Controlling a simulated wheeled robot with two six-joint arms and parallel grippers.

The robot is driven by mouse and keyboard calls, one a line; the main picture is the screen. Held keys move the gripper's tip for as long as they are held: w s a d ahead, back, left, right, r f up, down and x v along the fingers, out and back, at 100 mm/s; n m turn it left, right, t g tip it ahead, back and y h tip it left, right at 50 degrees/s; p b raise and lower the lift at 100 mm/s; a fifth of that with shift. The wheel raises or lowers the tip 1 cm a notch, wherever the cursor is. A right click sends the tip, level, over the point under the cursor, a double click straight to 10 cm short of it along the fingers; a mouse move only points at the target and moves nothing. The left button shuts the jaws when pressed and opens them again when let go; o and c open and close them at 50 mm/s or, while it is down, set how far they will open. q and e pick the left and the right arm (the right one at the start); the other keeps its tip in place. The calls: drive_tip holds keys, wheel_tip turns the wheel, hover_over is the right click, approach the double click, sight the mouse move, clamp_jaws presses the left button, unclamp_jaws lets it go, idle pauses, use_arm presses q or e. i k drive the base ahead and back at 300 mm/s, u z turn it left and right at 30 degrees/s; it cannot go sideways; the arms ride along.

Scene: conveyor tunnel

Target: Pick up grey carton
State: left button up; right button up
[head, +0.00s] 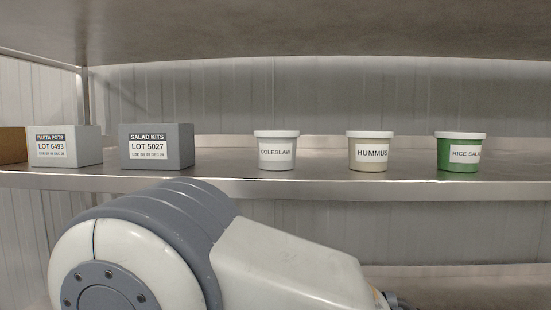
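A dark grey carton (184,146) labelled SALAD KITS, LOT 5027, stands upright on the metal shelf at the left of centre in the head view. A lighter grey carton (86,147) labelled PASTA POTS, LOT 6493, stands to its left, with a gap between them. An arm of mine crosses the bottom of the view below the shelf edge, and its far end drops out of the picture at the lower right. Neither gripper can be seen. Nothing touches either carton.
A brown box (12,145) is cut off at the left edge. Tubs of coleslaw (277,138), hummus (354,137) and rice salad (444,148) stand spaced apart to the right. The metal shelf (325,185) has a raised front edge. Another shelf (300,30) hangs overhead.

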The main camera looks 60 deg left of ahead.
sight(161, 146)
drive_tip(key=u, duration=2.1)
